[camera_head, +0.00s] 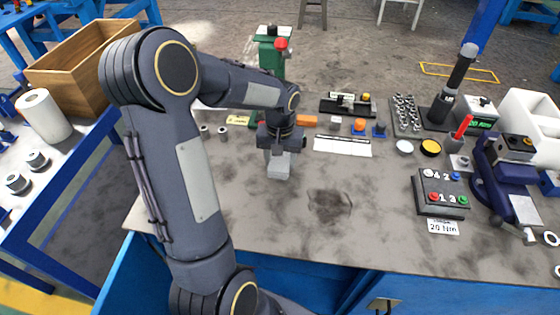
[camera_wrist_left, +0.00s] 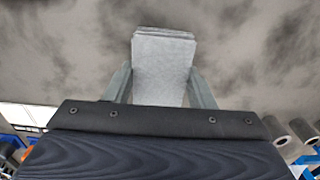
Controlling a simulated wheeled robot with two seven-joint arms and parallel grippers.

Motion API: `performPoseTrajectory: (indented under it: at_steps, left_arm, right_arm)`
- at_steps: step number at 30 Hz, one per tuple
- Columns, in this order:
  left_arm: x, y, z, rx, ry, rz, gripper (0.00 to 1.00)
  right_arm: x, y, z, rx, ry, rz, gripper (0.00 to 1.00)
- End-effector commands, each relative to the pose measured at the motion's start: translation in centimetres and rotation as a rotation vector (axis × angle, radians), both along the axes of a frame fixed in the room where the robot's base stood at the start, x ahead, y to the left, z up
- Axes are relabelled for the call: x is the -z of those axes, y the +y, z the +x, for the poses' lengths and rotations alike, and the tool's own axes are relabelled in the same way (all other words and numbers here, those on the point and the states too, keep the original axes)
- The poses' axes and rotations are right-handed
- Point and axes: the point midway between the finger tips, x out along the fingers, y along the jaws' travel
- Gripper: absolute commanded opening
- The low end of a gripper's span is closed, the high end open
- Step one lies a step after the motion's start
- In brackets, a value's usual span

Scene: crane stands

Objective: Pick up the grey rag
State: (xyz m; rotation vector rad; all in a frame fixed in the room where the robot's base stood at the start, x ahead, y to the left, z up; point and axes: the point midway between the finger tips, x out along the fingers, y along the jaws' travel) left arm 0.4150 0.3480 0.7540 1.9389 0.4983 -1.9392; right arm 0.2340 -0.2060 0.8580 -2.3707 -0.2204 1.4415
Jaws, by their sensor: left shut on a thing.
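The grey rag (camera_head: 279,166) is a small, pale grey folded block in the head view. It hangs below my left gripper (camera_head: 279,152), over the middle left of the bench top. In the left wrist view the rag (camera_wrist_left: 163,62) stands out between the two fingers of my left gripper (camera_wrist_left: 160,88), which are shut on its sides. Its folded layers show at the far edge. I cannot tell exactly how high it is above the bench. My right gripper is not in view.
The bench top (camera_head: 235,205) is clear around the rag, with a dark stain (camera_head: 330,203) to the right. A button box (camera_head: 440,195) and a blue vise (camera_head: 500,165) stand at the right. Small parts and tools line the back. A wooden crate (camera_head: 80,62) stands on the left table.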

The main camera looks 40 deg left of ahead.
Motion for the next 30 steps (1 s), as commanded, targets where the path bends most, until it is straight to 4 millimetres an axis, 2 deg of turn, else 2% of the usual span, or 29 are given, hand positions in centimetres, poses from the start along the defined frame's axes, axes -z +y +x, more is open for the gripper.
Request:
performPoseTrajectory:
  at_steps: [7,12,21,27,30]
  left_arm:
    - [-1.2,0.0,0.1,0.0,-0.004,0.001,0.27]
    - [-3.8,-0.3,0.2,0.003,-0.005,0.002,0.27]
    - [-9.8,-5.6,1.1,0.007,-0.004,0.0,0.27]
    - [-11.3,-9.9,1.8,0.007,-0.001,0.0,0.27]
    - [-12.0,-11.5,2.1,0.004,-0.001,0.0,0.27]
  right_arm:
    - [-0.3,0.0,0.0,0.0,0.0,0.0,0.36]
    - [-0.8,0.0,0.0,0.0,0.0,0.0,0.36]
    - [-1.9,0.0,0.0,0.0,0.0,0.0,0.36]
    - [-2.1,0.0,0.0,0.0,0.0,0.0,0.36]
    - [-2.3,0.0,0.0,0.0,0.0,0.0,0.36]
